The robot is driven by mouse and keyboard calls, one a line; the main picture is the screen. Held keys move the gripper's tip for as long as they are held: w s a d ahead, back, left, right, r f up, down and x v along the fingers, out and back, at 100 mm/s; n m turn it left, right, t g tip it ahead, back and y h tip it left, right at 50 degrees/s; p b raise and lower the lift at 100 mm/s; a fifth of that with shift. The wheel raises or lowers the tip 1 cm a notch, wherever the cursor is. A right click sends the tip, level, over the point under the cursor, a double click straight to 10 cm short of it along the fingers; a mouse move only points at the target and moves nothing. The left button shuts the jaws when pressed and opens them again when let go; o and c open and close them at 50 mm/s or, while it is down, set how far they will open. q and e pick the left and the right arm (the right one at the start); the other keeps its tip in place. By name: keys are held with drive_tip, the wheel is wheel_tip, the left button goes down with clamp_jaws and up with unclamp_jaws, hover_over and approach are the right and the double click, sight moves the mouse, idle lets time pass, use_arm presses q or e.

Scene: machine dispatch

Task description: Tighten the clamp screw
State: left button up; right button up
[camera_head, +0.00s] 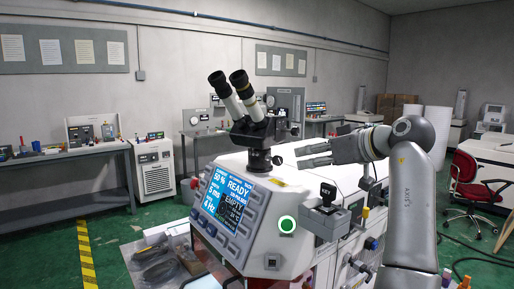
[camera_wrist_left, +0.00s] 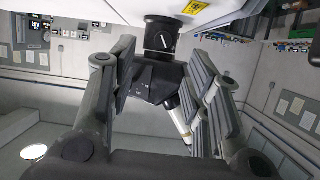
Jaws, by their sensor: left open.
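The clamp screw (camera_head: 277,160) appears to be the small dark knob on the post under the black microscope (camera_head: 247,125), on top of the white machine (camera_head: 262,215). In the left wrist view, a round black knob with a light mark (camera_wrist_left: 161,40) faces the camera, with the dark microscope body (camera_wrist_left: 158,80) below it in the picture. My left gripper (camera_head: 302,156) is open, just right of the post, fingers pointing left toward it. In the wrist view, its fingers (camera_wrist_left: 163,62) stand either side of the knob, apart from it. My right gripper is not in view.
The machine's front has a blue display (camera_head: 230,198) reading READY. Benches with equipment line the back wall. A red chair (camera_head: 473,190) stands at right.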

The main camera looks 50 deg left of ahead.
sight(280, 161)
use_arm(q)
drive_tip(key=shift+s+a+r+n, duration=0.3)
drive_tip(key=shift+s+r, duration=0.05)
drive_tip(key=shift+r, duration=0.1)
drive_tip(key=shift+w+a+f+p, duration=0.15)
drive_tip(key=shift+a+p, duration=0.1)
drive_tip(key=shift+p, duration=0.1)
drive_tip(key=p+x, duration=0.2)
drive_tip(key=x, duration=0.6)
drive_tip(key=shift+a+f+p, duration=0.2)
drive_tip(key=shift+a+p, duration=0.05)
drive_tip(key=shift+p, duration=0.15)
drive_tip(key=shift+w+a+f, duration=0.1)
drive_tip(key=shift+a+f, duration=0.15)
